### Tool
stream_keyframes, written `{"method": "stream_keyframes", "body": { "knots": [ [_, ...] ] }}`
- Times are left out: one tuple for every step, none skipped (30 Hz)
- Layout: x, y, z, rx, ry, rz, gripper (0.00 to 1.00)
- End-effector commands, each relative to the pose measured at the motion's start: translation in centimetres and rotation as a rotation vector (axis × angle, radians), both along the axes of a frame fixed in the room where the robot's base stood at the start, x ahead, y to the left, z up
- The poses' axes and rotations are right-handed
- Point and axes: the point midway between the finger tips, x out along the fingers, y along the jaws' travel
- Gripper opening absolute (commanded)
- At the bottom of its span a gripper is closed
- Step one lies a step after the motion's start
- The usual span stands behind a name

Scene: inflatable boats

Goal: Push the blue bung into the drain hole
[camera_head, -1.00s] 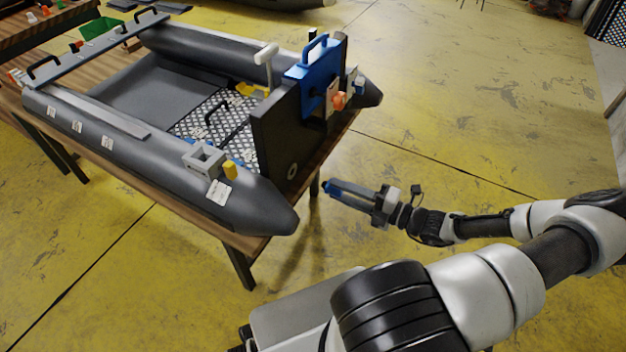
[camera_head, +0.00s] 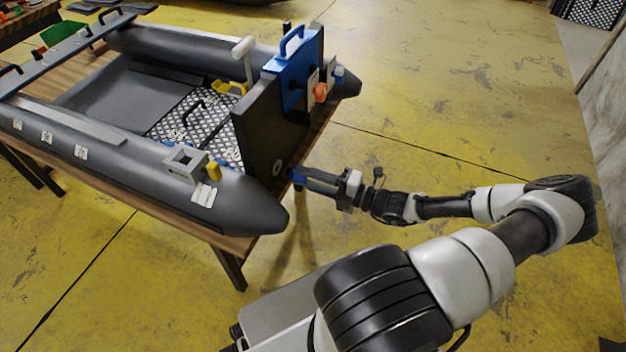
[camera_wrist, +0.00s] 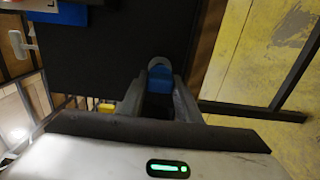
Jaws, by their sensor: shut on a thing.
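The blue bung (camera_wrist: 159,79) is between the fingertips of my gripper (camera_head: 296,177), which is shut on it. In the head view the bung shows as a small blue tip at the end of the fingers, level with the lower part of the black transom (camera_head: 255,135). The bung is close to the right of this ring in the head view. In the wrist view the ring (camera_wrist: 158,63) shows just beyond the bung, its lower part hidden by it. I cannot tell whether they touch.
A blue bracket (camera_head: 290,72) and an orange knob (camera_head: 320,92) sit higher on the transom. The grey boat tube (camera_head: 240,203) ends in a cone near my gripper. The boat rests on a wooden table (camera_head: 222,243). Open yellow floor lies to the right.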

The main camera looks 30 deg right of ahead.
Motion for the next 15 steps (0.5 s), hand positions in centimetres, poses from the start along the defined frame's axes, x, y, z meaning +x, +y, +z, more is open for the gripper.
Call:
{"method": "stream_keyframes", "body": {
  "knots": [
    [0.3,0.3,0.1,0.002,-0.001,0.001,0.08],
    [0.5,0.4,0.2,0.002,-0.001,0.001,0.08],
    [0.7,0.6,0.2,0.002,-0.001,0.001,0.08],
    [0.8,0.7,0.2,0.002,-0.001,0.002,0.08],
    [0.9,0.8,0.1,0.002,-0.001,0.002,0.08],
    [1.1,0.9,0.1,0.002,-0.001,0.002,0.08],
    [1.2,1.0,0.1,0.001,0.0,0.002,0.08],
    [1.3,1.1,0.1,0.001,0.0,0.001,0.08],
    [1.4,1.1,0.1,0.001,-0.001,0.0,0.08],
    [1.5,1.2,0.1,0.001,-0.001,0.0,0.08],
    [1.6,1.2,0.1,0.001,-0.001,0.0,0.08],
    [1.7,1.3,0.1,0.001,-0.001,0.0,0.08],
    [1.7,1.3,0.1,0.001,-0.001,0.0,0.08],
    [1.7,1.4,0.1,0.001,-0.001,0.001,0.08],
    [1.8,1.4,0.0,0.001,-0.001,0.001,0.08]
  ]
}}
